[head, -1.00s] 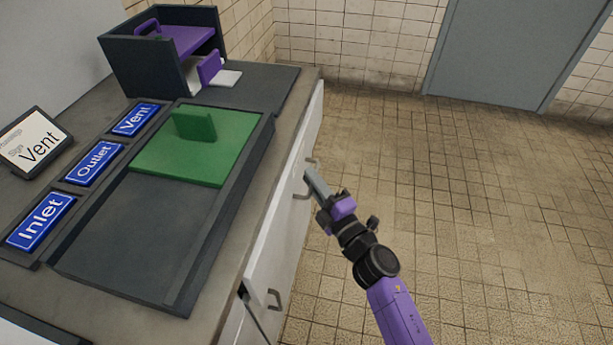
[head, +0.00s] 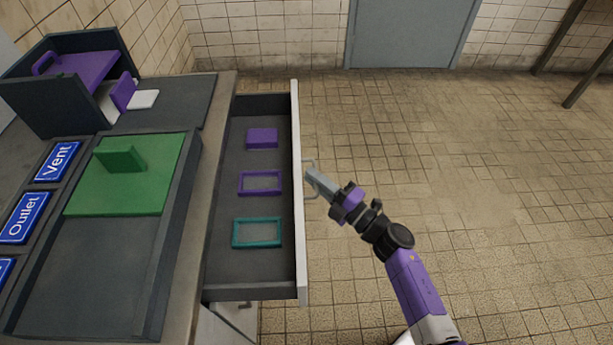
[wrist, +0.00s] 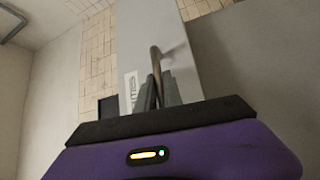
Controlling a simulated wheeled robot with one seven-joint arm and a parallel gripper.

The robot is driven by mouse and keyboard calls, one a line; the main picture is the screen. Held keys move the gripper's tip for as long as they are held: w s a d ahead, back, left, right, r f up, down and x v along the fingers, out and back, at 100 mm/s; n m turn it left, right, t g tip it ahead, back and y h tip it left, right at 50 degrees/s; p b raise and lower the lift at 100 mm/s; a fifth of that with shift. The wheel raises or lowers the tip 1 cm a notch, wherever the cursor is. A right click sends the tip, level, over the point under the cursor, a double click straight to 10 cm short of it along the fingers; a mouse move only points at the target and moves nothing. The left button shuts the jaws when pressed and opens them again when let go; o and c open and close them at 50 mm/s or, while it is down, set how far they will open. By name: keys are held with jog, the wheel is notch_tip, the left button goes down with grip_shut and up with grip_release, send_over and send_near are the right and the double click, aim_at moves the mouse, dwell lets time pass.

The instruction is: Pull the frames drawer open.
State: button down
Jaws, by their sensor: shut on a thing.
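The frames drawer (head: 217,292) stands pulled well out from the counter, its inside in full view. In it lie a purple block (head: 262,138), a purple frame (head: 240,183) and a teal frame (head: 233,233). My gripper (head: 312,176) is at the outer side of the white drawer front (head: 300,240), shut on the handle (head: 306,163). In the wrist view the fingers (wrist: 157,95) close around the handle bar (wrist: 155,62), with a partly hidden label (wrist: 131,92) on the front beside it.
The counter at left carries a tray with a green panel (head: 150,185), blue signs reading Vent (head: 57,162) and Outlet (head: 24,217), and a dark box with purple parts (head: 80,75). The tiled floor (head: 420,170) right of the drawer is clear. A grey door (head: 410,30) is at the back.

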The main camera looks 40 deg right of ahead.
jog(key=c, duration=1.8)
grip_release()
jog(key=s, duration=0.5)
jog(key=s+d+f, duration=0.1)
jog(key=s, duration=0.1)
jog(key=shift+s+d, duration=0.1)
jog(key=shift+s, duration=0.25)
